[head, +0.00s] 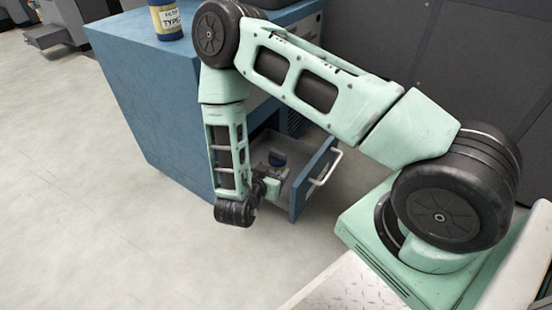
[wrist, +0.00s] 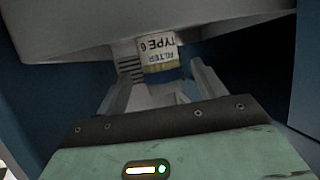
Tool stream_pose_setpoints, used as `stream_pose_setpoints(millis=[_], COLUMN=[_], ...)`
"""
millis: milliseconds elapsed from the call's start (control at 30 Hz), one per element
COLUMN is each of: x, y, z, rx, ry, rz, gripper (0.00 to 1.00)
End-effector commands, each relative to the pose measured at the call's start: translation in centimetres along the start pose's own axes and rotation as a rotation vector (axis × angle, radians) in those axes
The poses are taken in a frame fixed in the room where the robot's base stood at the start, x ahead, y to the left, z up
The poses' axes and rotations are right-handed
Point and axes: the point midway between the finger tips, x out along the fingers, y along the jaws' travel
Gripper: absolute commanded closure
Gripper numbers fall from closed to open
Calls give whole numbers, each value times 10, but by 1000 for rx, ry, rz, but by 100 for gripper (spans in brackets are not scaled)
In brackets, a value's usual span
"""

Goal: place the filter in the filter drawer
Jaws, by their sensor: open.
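In the head view, a dark blue round piece (head: 277,158), seemingly this filter's end, shows inside the open filter drawer (head: 325,165). My gripper (wrist: 161,76) is open, with one finger on either side of the filter and gaps visible beside it. In the head view my gripper (head: 271,184) is low in the drawer, partly hidden by my wrist. Whether the filter rests on the drawer floor is unclear.
The drawer slides out of a blue cabinet (head: 150,95). Another blue and yellow canister (head: 167,20) labelled "TYPE" stands on the cabinet top. Dark cabinets (head: 480,60) stand at the back right. The pale floor (head: 100,230) at the left is clear.

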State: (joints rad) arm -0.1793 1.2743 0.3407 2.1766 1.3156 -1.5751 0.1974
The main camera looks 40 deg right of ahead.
Motion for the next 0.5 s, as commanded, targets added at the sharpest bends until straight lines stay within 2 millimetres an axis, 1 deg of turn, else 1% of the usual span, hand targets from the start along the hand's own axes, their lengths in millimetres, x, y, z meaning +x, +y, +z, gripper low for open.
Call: stream_pose_setpoints(millis=[33, 200, 333, 500], x=[-15, -44, -56, -61], y=[-1, 0, 0, 0], z=[-6, -4, -2, 0], rx=[-4, -3, -2, 0], ry=[-1, -1, -1, -1], rz=[-4, -2, -1, 1], gripper=[30, 30, 30, 30])
